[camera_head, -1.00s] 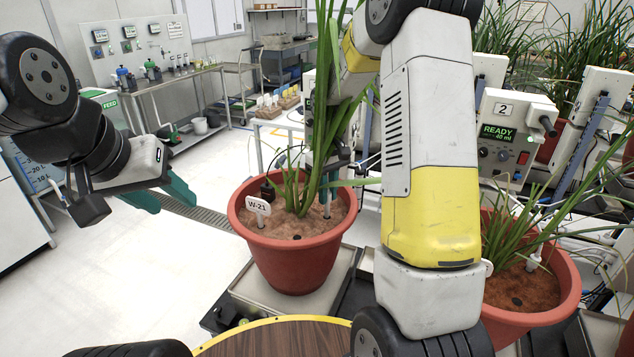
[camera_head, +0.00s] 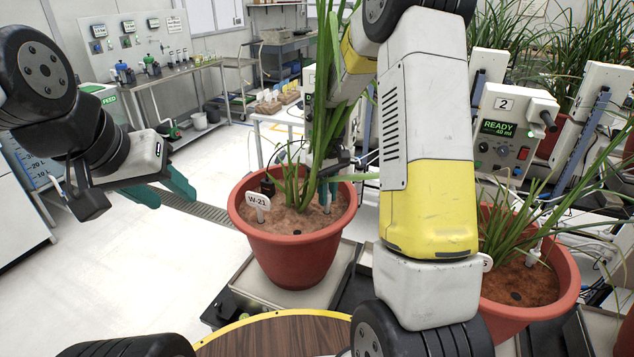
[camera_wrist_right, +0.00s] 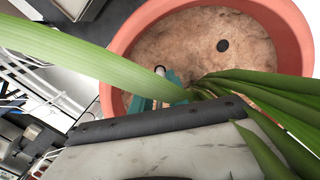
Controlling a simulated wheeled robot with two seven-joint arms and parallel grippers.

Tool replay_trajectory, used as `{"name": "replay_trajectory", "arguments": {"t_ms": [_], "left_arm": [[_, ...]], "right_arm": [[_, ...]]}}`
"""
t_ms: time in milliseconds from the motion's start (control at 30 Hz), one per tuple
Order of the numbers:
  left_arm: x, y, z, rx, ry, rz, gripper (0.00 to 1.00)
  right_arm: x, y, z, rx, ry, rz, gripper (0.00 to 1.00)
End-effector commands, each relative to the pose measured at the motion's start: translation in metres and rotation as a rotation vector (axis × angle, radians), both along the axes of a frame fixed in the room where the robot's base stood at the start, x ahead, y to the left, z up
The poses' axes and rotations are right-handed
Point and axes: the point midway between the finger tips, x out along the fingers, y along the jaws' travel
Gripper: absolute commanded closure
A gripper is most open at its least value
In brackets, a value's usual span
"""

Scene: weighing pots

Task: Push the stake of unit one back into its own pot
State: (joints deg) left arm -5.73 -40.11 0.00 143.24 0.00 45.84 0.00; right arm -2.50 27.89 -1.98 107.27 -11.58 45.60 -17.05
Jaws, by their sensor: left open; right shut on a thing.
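A red-brown pot (camera_head: 293,255) with a white tag marked W-21 (camera_head: 258,203) stands on a metal plate in the middle of the head view. It holds brown soil and a long-leaved plant (camera_head: 300,188). My right gripper (camera_head: 328,190) is low over the far right part of this soil, partly hidden by leaves. Its green fingers are shut on a slim pale stake, whose end (camera_wrist_right: 159,70) shows between them in the right wrist view. How deep the stake sits in the soil is hidden. My left gripper (camera_head: 168,188) is open and empty, left of the pot.
A second pot (camera_head: 525,310) with a plant stands at the right, before a box marked 2 (camera_head: 505,135) that reads READY. My right arm covers the space between the pots. A round wooden surface with a yellow edge (camera_head: 275,335) is in front. Open floor lies left.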

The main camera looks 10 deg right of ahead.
Motion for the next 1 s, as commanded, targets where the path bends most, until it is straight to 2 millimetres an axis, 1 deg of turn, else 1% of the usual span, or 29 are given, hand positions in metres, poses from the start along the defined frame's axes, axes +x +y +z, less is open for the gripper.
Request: {"name": "replay_trajectory", "arguments": {"t_ms": [1000], "left_arm": [[0.000,0.000,0.000,0.000,0.000,0.000,0.55]], "right_arm": [[0.000,0.000,-0.019,0.000,-0.001,0.000,1.00]]}}
